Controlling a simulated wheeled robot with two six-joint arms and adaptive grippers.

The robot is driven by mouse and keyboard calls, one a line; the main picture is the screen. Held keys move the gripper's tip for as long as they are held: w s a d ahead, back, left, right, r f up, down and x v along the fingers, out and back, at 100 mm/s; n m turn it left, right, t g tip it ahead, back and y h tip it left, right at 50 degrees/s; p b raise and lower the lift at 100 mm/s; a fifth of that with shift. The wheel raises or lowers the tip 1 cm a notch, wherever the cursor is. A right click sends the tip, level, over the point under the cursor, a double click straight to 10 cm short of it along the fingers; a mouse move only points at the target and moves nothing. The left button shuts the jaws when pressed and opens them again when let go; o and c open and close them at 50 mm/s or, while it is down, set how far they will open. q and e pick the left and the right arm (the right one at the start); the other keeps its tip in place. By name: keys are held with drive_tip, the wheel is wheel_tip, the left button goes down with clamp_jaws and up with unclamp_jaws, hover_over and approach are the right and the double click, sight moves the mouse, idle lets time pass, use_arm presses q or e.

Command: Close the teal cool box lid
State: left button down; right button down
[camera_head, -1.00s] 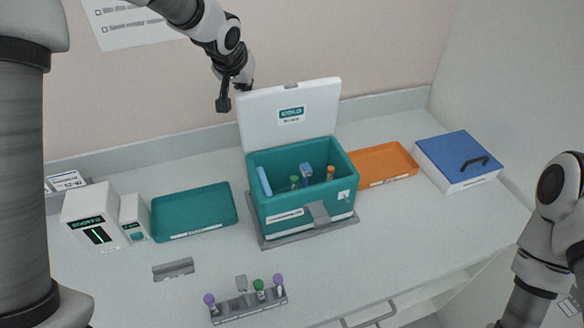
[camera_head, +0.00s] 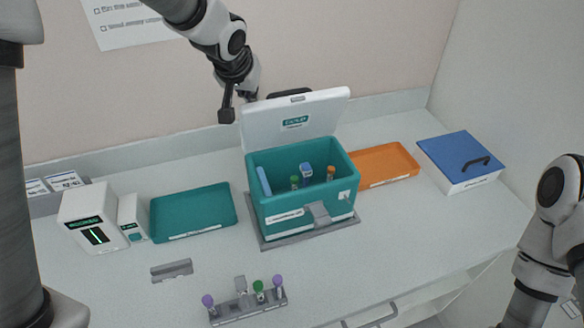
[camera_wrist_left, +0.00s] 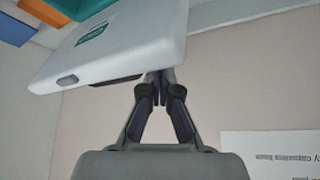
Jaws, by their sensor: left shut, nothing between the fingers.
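The teal cool box (camera_head: 300,200) stands on a grey base in the middle of the bench. Tubes and a blue pack show inside. My left gripper (camera_head: 250,97) is shut and empty behind the lid's upper left edge, partly hidden by it. In the left wrist view the closed fingertips (camera_wrist_left: 160,82) are at the edge of the white lid (camera_wrist_left: 125,40); they look to be touching it. My right arm is at the right edge; its gripper is out of view.
A teal tray (camera_head: 193,212) and a white device (camera_head: 92,218) stand left of the box. An orange tray (camera_head: 385,166) and a blue-lidded box (camera_head: 461,160) are to its right. A tube rack (camera_head: 247,304) is in front.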

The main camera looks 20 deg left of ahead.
sight(254, 105)
use_arm(q)
drive_tip(key=shift+s+d+f, duration=0.1)
drive_tip(key=shift+s+d, duration=0.8)
drive_tip(key=shift+s, duration=0.25)
drive_tip(key=shift+s+d+f, duration=0.45)
drive_tip(key=shift+s+d, duration=0.1)
drive_tip(key=shift+s, duration=0.2)
drive_tip(key=shift+s+d+f+p, duration=0.25)
drive_tip(key=shift+s+d+p, duration=0.15)
drive_tip(key=shift+s+p, duration=0.1)
drive_tip(key=shift+s+d+f+p, duration=0.25)
drive_tip(key=shift+s+d+p, duration=0.1)
drive_tip(key=shift+s, duration=0.1)
